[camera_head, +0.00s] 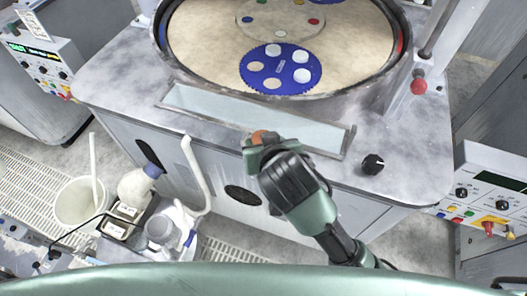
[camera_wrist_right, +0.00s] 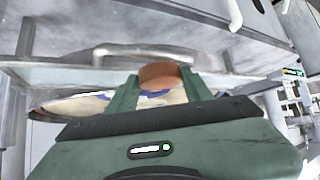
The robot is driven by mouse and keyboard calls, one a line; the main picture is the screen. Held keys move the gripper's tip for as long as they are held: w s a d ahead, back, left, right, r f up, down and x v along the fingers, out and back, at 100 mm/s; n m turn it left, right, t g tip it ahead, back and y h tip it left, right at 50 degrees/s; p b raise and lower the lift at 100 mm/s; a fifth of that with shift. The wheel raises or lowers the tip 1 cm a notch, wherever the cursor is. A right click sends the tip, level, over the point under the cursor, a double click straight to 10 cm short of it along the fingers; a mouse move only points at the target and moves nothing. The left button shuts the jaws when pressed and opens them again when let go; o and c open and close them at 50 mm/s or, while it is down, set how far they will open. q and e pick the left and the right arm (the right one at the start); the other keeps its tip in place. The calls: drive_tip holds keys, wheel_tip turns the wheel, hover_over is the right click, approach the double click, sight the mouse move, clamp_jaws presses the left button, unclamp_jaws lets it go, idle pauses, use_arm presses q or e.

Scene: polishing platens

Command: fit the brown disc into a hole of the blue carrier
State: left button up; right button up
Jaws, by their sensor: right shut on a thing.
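My right gripper (camera_head: 262,147) is shut on the brown disc (camera_head: 261,136), which shows as an orange-brown round between its fingers. In the right wrist view the disc (camera_wrist_right: 160,75) sits between the two green fingertips of the gripper (camera_wrist_right: 159,84). In the head view the gripper is in front of the platen's tray, on the near side of the blue carrier (camera_head: 282,85). The carrier is a toothed blue disc on the beige platen, with white pieces in some holes and beige showing through others. My left gripper is not in view.
A shallow metal-rimmed tray (camera_head: 230,112) lies between gripper and platen. The platen's dark raised rim (camera_head: 192,84) surrounds the beige pad (camera_head: 215,50). A second blue carrier is at the back. A black knob (camera_head: 373,164) is on the right. A bucket (camera_head: 80,203) and bottles stand lower left.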

drive_tip(key=w, duration=0.6)
drive_tip(key=shift+d, duration=0.2)
drive_tip(key=w, duration=1.1)
drive_tip(key=w+d, duration=0.1)
drive_tip(key=w, duration=0.5)
drive_tip(key=shift+w+d+b, duration=0.1)
drive_tip(key=shift+w+b, duration=0.2)
drive_tip(key=shift+b, duration=0.05)
drive_tip(key=shift+w+b, duration=0.35)
drive_tip(key=shift+w, duration=0.9)
drive_tip(key=w+f+b, duration=0.1)
drive_tip(key=f, duration=0.1)
drive_tip(key=w+f+b, duration=0.2)
drive_tip(key=shift+d, duration=0.2)
drive_tip(key=shift+f+b, duration=0.45)
drive_tip(key=shift+f, duration=0.85)
drive_tip(key=shift+f, duration=0.4)
drive_tip(key=o, duration=1.5)
drive_tip(key=shift+s, duration=0.1)
drive_tip(key=shift+c, duration=0.2)
drive_tip(key=shift+f, duration=0.15)
